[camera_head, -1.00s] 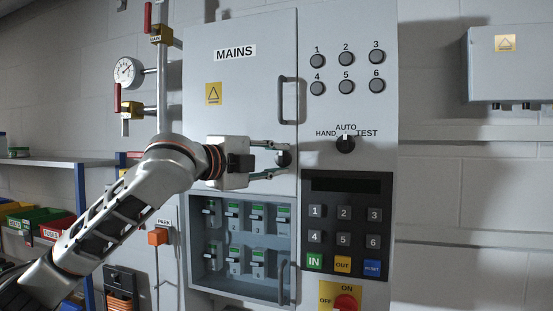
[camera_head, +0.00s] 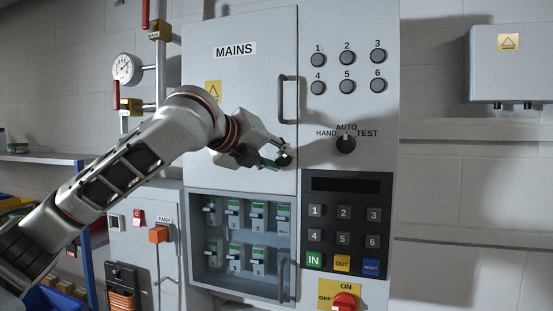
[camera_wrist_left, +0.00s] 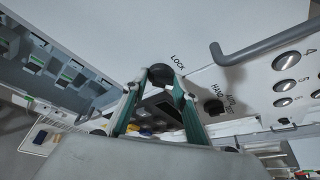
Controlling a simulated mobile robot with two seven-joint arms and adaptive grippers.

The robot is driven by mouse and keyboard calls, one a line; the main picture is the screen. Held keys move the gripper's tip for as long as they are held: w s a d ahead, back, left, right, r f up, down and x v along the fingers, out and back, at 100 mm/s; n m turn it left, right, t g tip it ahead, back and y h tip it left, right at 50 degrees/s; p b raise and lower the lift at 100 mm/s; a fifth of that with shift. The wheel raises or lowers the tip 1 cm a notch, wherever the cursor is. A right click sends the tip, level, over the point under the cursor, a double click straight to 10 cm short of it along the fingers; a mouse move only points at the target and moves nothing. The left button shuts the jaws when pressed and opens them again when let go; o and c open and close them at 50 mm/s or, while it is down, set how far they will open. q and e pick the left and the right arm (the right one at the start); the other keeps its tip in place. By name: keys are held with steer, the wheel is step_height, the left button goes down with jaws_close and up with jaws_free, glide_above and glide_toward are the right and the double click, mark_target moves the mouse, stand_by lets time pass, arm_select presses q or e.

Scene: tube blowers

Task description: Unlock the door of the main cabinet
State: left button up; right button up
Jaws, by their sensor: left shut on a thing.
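The main cabinet door (camera_head: 235,115), marked MAINS, is a grey panel that sits closed. Its dark bar handle (camera_head: 288,100) is at its right edge. The round black lock knob (camera_head: 285,159) is on the door's lower right. In the left wrist view the knob (camera_wrist_left: 160,73) shows beside the word LOCK. My left gripper (camera_head: 280,158) is at the knob, tilted, with its fingers shut on the knob's sides. The fingers partly hide the knob in the head view. In the left wrist view the gripper (camera_wrist_left: 158,85) shows green-edged fingers. My right gripper is not in view.
A recessed breaker box (camera_head: 240,240) is just below the door. A keypad panel (camera_head: 343,225) and a selector knob (camera_head: 346,144) are to the right. Pipes with a gauge (camera_head: 126,68) and red-handled valves stand left of the cabinet, near my arm.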

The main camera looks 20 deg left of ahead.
arm_select(q)
steer(key=m, duration=0.1)
steer(key=m+y, duration=0.1)
steer(key=r+m+y, duration=0.1)
steer(key=shift+s+d+m, duration=0.1)
steer(key=shift+d+m, duration=0.25)
steer(key=shift+m, duration=0.05)
steer(key=shift+d+f+m+y, duration=0.1)
steer(key=shift+f+m+y, duration=0.15)
steer(key=shift+m+y, duration=0.5)
steer(key=shift+f+m, duration=0.1)
steer(key=shift+m, duration=0.15)
steer(key=shift+d, duration=0.1)
steer(key=o, duration=0.9)
steer(key=shift+f, duration=0.1)
steer(key=shift+d, duration=0.2)
steer(key=shift+a, duration=0.1)
steer(key=shift+a, duration=0.1)
